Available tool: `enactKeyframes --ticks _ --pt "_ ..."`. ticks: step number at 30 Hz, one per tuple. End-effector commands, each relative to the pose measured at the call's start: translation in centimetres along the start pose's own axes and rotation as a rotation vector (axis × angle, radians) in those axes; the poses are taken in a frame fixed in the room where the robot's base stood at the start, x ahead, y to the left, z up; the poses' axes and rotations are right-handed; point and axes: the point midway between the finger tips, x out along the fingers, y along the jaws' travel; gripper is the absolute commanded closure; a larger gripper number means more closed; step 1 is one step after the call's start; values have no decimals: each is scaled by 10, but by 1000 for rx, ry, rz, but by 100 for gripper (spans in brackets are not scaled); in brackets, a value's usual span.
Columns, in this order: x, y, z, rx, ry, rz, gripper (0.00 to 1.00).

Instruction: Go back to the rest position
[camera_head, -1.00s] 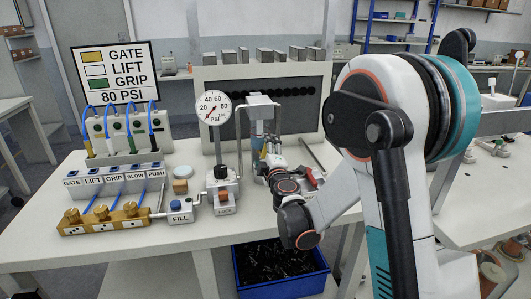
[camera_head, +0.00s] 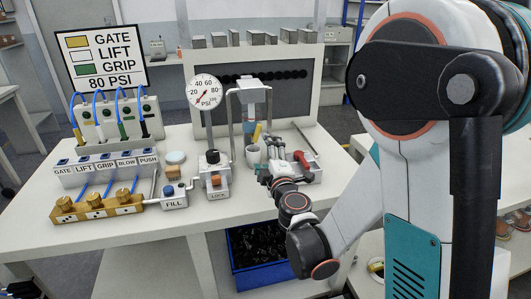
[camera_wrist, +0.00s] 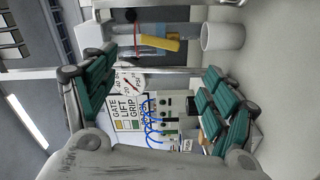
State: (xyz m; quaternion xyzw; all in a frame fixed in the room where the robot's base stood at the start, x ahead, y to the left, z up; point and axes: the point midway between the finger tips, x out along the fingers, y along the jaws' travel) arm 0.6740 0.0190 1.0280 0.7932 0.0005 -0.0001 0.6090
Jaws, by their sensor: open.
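My gripper (camera_head: 266,174) is over the right part of the white workbench (camera_head: 110,232), in front of the metal-framed fixture (camera_head: 250,92). In the wrist view its two green-padded fingers stand wide apart with nothing between them (camera_wrist: 157,98). My arm comes down from the right and hides the bench's right side. A white cup (camera_head: 253,155) stands by the fixture and shows beyond the fingers in the wrist view (camera_wrist: 222,37). A yellow piece (camera_wrist: 162,44) is next to it.
A pressure gauge (camera_head: 204,91), a sign board (camera_head: 105,50), labelled switches (camera_head: 105,167) and brass valves (camera_head: 95,208) stand to the left. A red-handled item (camera_head: 301,160) is close right of my gripper. A blue bin (camera_head: 262,283) of dark parts is below the bench.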

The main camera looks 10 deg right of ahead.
Motion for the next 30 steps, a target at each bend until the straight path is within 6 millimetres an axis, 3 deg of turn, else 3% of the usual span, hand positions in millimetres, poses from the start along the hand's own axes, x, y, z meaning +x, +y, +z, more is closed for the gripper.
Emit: enactKeyframes --ticks 7,14,21,30 --pt "-2 6 2 18 -13 2 22" --pt "-22 47 26 198 -147 8 22" --pt "-67 74 58 453 -341 -38 22" --pt "-146 64 74 757 -563 -183 22"
